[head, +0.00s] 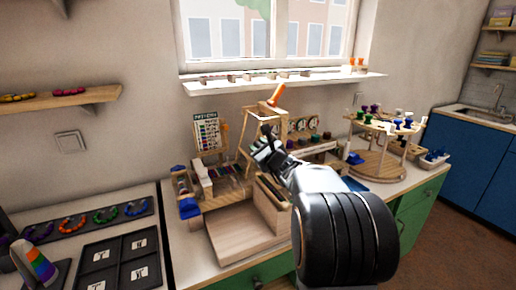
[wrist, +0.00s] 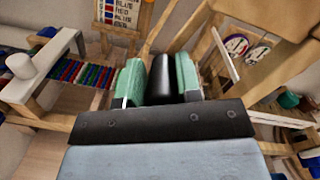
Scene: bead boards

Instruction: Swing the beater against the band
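My gripper (head: 265,147) reaches in front of a wooden frame (head: 241,135) on the bench. In the wrist view its two green finger pads (wrist: 160,80) stand on either side of a black rounded piece (wrist: 161,78), with little or no gap. This piece seems to be the beater's grip; its far end is hidden. In the head view a dark tip (head: 267,130) shows at the fingers. An orange stick (head: 277,94) stands tilted on top of the frame. I cannot pick out the band for certain.
A printed colour chart (head: 207,132) and bead rods (head: 225,172) stand left of the frame. Small dials (head: 301,125) are behind it at the right. A round wooden stand (head: 380,160) with coloured knobs is further right.

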